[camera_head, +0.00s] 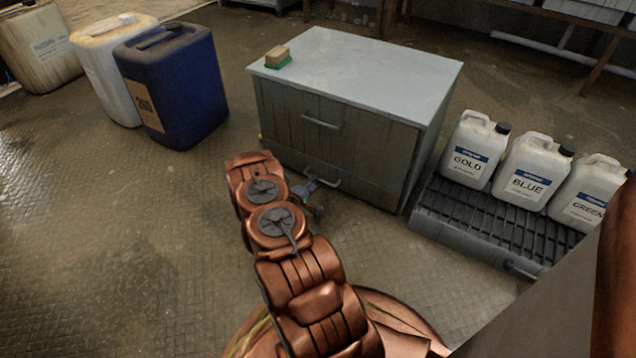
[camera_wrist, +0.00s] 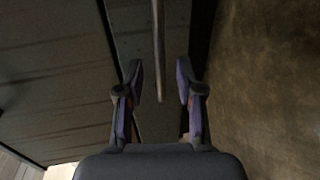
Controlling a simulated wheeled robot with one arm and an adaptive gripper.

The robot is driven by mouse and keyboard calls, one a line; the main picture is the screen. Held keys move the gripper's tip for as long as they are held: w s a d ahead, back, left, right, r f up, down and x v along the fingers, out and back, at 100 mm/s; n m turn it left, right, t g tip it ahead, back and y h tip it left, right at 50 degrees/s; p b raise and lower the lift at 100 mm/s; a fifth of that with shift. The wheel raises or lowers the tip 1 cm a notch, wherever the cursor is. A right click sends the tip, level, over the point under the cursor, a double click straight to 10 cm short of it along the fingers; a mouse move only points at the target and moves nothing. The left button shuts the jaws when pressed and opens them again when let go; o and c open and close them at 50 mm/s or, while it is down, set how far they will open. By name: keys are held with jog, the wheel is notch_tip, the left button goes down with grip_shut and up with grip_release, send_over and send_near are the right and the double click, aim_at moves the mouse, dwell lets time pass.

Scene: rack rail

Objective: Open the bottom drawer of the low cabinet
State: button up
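The low grey cabinet (camera_head: 440,100) stands ahead of my arm. Its bottom drawer (camera_head: 368,190) looks flush with the front, and its bar handle (camera_head: 328,182) shows low down. My gripper (camera_head: 307,189) is at this handle, partly hidden behind my arm. In the wrist view, my gripper (camera_wrist: 159,80) is open. The bottom drawer's handle (camera_wrist: 158,50) runs into the space between the two fingers, with a visible gap on each side. The upper drawer's handle (camera_head: 322,123) is higher on the front, and that drawer looks shut.
A wood-coloured block on a green base (camera_head: 277,57) lies on the cabinet top. A blue drum (camera_head: 190,90) and white drums stand left. White jugs (camera_head: 525,172) stand on a dark grated platform (camera_head: 470,222) close to the cabinet's right. The floor left of my arm is clear.

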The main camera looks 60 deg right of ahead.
jog(key=shift+b+x, duration=0.7)
jog(key=shift+x, duration=1.3)
grip_shut()
jog(key=shift+a, duration=0.2)
